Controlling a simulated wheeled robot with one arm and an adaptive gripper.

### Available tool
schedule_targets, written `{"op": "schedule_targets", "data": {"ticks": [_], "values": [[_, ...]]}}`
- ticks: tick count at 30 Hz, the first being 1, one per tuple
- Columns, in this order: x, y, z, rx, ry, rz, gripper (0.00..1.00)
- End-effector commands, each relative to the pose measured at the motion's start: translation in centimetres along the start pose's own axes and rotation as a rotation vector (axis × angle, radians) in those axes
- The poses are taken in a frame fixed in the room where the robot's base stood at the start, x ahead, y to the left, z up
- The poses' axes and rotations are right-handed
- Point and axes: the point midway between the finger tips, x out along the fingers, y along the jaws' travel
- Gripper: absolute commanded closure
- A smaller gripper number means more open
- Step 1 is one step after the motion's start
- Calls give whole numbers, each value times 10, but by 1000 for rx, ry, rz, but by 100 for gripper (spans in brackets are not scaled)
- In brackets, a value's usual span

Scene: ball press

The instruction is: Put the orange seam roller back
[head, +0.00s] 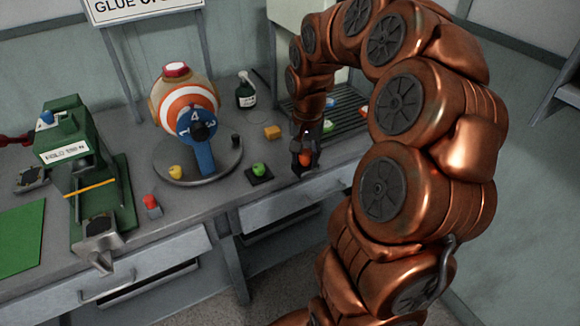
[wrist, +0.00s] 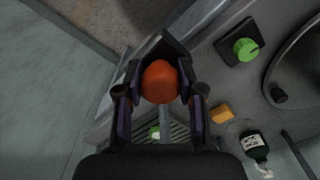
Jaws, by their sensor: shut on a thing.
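The orange seam roller (wrist: 160,82) shows as a rounded orange piece between the fingers of my gripper (wrist: 158,90) in the wrist view. In the head view my gripper (head: 305,160) points down near the bench's front edge, with the orange roller (head: 306,158) low between its fingers. The gripper is shut on the roller; its lower end is not clear. A slotted rack (head: 350,122) lies behind and right of the gripper, partly hidden by my arm. It carries small coloured tools, among them a green one (head: 328,126) and a red one (head: 363,111).
A green roller-like piece (head: 259,169) sits on a dark square pad left of my gripper. A yellow block (head: 272,132) and a dark bottle (head: 246,92) stand behind. A ball press (head: 187,105) on a round base and a green machine (head: 75,150) stand further left.

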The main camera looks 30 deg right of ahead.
Motion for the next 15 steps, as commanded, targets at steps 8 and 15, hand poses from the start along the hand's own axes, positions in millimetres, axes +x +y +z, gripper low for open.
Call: {"op": "schedule_targets", "data": {"ticks": [8, 15], "values": [[19, 10, 10, 19, 5, -14, 100], [21, -6, -16, 19, 5, -13, 100]]}}
